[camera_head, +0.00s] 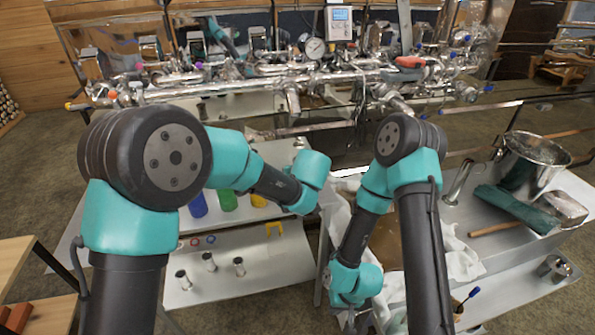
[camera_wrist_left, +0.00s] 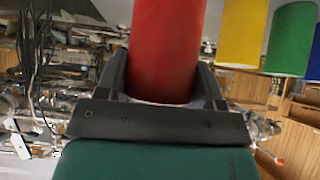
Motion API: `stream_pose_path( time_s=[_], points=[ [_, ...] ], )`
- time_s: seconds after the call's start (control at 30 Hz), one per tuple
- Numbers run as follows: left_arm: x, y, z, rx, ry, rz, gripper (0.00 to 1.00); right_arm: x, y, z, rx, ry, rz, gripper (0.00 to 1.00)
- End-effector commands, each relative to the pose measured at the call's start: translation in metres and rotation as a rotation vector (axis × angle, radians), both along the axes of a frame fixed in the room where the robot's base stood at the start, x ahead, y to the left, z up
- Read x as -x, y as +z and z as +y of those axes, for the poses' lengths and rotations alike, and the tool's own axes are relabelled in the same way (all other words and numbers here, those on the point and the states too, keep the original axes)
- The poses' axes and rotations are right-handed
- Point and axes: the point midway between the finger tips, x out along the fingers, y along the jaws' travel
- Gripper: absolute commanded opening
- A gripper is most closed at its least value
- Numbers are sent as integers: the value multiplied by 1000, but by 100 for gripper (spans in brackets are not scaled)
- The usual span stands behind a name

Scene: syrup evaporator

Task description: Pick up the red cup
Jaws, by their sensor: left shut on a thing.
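The red cup (camera_wrist_left: 167,40) stands between the two dark fingers of my left gripper (camera_wrist_left: 160,78) in the left wrist view, with the fingers touching its sides. My left gripper is shut on it. In the head view the red cup and the left gripper's fingers are hidden behind my left wrist. My right gripper (camera_head: 362,322) is low at the bottom of the head view, far from the cup. Its fingers are mostly hidden, so I cannot tell whether it is open or shut.
A blue cup (camera_head: 197,206), a green cup (camera_head: 228,201) and a yellow cup (camera_head: 259,201) stand on the shelf's left part. Small metal cylinders (camera_head: 209,262) stand on the lower shelf (camera_head: 280,262). A metal pot (camera_head: 531,160) is at the right. Pipework (camera_head: 290,75) runs across the back.

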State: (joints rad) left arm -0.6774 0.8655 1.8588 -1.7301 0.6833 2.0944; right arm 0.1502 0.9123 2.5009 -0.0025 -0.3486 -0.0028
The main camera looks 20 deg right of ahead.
Motion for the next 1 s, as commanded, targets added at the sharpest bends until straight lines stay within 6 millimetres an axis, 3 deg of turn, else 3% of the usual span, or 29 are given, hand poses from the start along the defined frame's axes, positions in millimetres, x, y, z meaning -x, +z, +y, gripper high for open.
stream_pose_path(
  time_s=[0.5, 1.0],
  points=[
    [38, 4, 11, 0, 0, -1, 34, 0, 0, 0, 0, 0, 0, 0],
    [46, 5, 13, 0, 0, 0, 34, 0, 0, 0, 0, 0, 0, 0]
  ],
)
